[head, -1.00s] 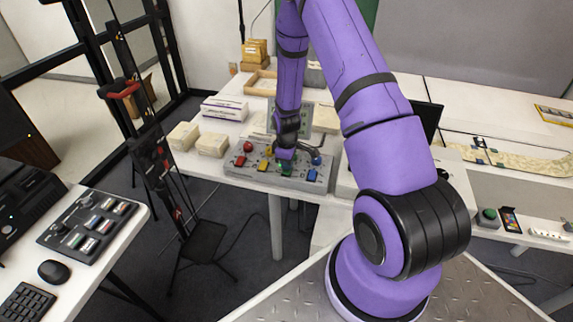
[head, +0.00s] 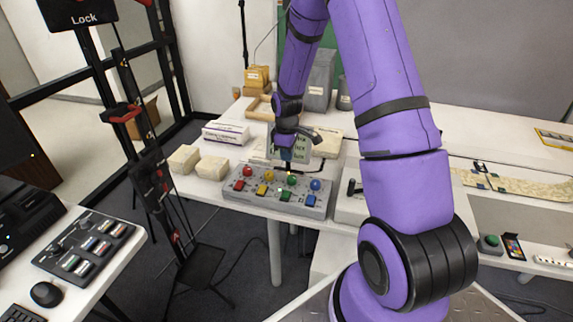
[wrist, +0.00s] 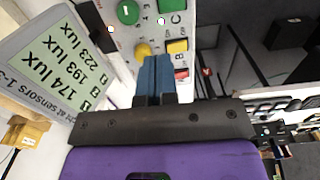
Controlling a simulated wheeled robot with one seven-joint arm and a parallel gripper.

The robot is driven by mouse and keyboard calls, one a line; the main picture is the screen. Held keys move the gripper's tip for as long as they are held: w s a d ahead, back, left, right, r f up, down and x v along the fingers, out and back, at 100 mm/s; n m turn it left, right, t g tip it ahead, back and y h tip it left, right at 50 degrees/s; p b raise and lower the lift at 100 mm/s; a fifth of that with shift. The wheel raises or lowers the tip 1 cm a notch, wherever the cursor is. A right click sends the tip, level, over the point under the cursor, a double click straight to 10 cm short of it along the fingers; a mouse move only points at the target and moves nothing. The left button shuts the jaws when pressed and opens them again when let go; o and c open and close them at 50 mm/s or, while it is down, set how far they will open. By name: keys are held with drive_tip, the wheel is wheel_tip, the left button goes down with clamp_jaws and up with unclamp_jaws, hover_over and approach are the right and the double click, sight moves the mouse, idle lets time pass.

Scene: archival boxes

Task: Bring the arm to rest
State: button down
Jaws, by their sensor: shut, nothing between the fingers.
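My purple arm (head: 385,70) reaches over the white table and bends down at its far end. My gripper (head: 287,160) hangs above the back edge of the grey button panel (head: 235,191), apart from it. In the wrist view my gripper (wrist: 154,62) shows its blue fingers together, with nothing visible between them. The panel carries red, yellow, green and blue round knobs with square buttons in front of them. A display (wrist: 62,62) with lux readings stands beside the gripper in the wrist view; in the head view the gripper partly hides it.
Pale boxes (head: 212,167) and a white-and-purple carton (head: 226,133) lie left of the panel. Wooden trays and grey containers (head: 319,82) stand behind. A black stand (head: 160,185) rises at the left, near a desk with a second panel (head: 84,244). Floor shows between the tables.

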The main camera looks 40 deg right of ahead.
drive_tip(key=shift+r, duration=0.25)
idle(0.4)
drive_tip(key=s+a+r+m+t, duration=0.1)
drive_tip(key=s+a+r, duration=0.2)
drive_tip(key=r, duration=0.5)
drive_tip(key=s+a+r+m+t, duration=0.1)
drive_tip(key=s+a+r, duration=0.15)
drive_tip(key=r, duration=0.65)
drive_tip(key=s+a+r+m+t, duration=0.1)
drive_tip(key=s+a+r+m, duration=0.2)
drive_tip(key=r, duration=0.5)
drive_tip(key=s+a+r+m, duration=0.1)
drive_tip(key=s+a+r, duration=0.1)
drive_tip(key=s, duration=0.5)
drive_tip(key=s+a+r+t, duration=0.1)
drive_tip(key=s+r, duration=0.3)
drive_tip(key=s, duration=0.3)
drive_tip(key=s+a+r+m+t, duration=0.1)
drive_tip(key=s+a+r, duration=0.1)
drive_tip(key=s, duration=0.5)
drive_tip(key=shift+a+r+m, duration=0.3)
drive_tip(key=shift+a+r, duration=0.05)
drive_tip(key=shift+r, duration=0.5)
